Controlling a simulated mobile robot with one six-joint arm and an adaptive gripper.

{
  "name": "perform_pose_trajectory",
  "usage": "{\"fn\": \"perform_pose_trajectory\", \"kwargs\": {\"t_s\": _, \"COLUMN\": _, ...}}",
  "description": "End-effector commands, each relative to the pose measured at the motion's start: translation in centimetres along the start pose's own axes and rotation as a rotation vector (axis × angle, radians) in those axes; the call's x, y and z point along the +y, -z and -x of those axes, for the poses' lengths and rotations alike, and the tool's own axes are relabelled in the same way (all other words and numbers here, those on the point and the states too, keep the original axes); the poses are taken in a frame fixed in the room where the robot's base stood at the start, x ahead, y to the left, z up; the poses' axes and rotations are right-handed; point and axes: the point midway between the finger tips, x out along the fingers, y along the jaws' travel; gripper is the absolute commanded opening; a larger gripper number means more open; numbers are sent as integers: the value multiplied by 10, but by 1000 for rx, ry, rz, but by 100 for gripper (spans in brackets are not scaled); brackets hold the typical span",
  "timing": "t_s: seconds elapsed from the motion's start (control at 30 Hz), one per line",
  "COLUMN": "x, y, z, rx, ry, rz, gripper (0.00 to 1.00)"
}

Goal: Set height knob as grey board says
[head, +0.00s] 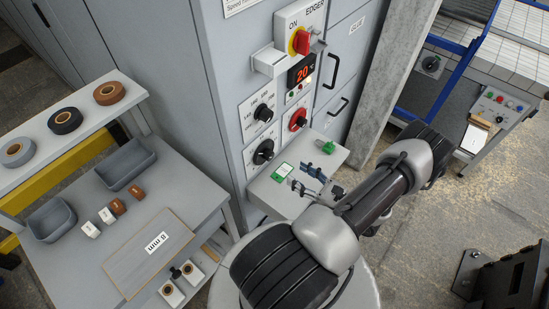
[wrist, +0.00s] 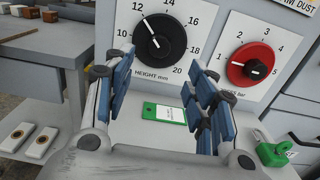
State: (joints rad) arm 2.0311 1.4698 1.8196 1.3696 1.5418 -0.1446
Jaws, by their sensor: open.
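The height knob (wrist: 160,38) is black, on a white dial marked 10 to 20 mm. Its white pointer line points up-left, near 12. It also shows in the head view (head: 263,152) as the lower black knob on the machine front. The grey board (head: 128,268) lies on the left table; its upside-down label (head: 156,243) reads as ending in "8 mm", and I cannot be sure of any digit before that. My gripper (wrist: 163,88) is open and empty, its blue-padded fingers spread below and in front of the height knob, apart from it. It also shows in the head view (head: 319,160).
A red pressure knob (wrist: 250,64) sits right of the height dial. A green-edged card (wrist: 165,116) and a green block (wrist: 272,150) are on the shelf under the dials. Another black knob (head: 264,112) is above. Edging rolls (head: 63,121) and bins stand at left.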

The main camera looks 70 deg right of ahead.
Motion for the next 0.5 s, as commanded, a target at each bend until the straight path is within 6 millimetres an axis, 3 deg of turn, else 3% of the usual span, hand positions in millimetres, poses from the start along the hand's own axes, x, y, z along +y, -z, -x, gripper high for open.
{"fn": "perform_pose_trajectory", "kwargs": {"t_s": 0.3, "x": 1, "y": 0, "z": -71, "rx": 1, "ry": -7, "rz": 1, "gripper": 51}}
{"fn": "perform_pose_trajectory", "kwargs": {"t_s": 0.5, "x": 1, "y": 0, "z": -99, "rx": 0, "ry": -4, "rz": 1, "gripper": 51}}
